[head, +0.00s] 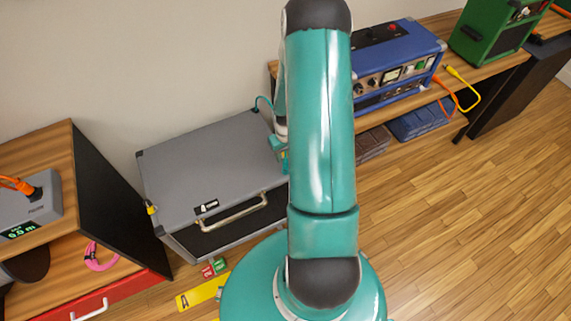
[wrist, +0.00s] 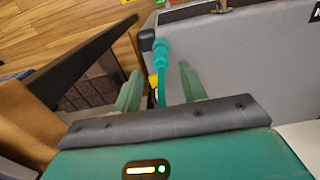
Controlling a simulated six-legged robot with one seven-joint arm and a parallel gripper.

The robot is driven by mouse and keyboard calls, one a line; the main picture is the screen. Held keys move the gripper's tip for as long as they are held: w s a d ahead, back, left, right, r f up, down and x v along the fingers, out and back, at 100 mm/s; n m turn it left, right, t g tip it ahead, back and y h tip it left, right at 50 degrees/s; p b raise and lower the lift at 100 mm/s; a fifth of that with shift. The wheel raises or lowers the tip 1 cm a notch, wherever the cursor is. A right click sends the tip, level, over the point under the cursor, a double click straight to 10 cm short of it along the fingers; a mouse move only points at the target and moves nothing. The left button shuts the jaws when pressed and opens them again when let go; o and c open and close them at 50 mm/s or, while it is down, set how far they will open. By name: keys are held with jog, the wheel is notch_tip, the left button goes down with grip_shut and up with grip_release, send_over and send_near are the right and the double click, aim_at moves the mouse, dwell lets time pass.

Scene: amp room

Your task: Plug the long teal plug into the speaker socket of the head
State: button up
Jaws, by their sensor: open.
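The teal plug (wrist: 161,52) shows in the wrist view near the black corner of a grey case, with a teal cable running from it. My gripper (wrist: 159,72) is open, and the plug and cable lie between and just beyond its fingertips. In the head view my gripper (head: 281,150) is partly hidden behind my arm, at the right end of the grey case. A blue amp head (head: 398,62) stands on the wooden bench at right. I cannot make out its speaker socket.
The grey case (head: 205,170) with a handle stands against the wall. Yellow (head: 462,78) and orange (head: 436,82) plugs with cables stick out at the blue amp's right end. A green amp (head: 490,30) stands farther right. The floor at right is clear.

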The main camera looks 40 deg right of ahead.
aim_at(286, 161)
jog(key=shift+f, duration=3.4)
grip_shut()
jog(key=shift+r, duration=0.15)
jog(key=shift+r, duration=2.9)
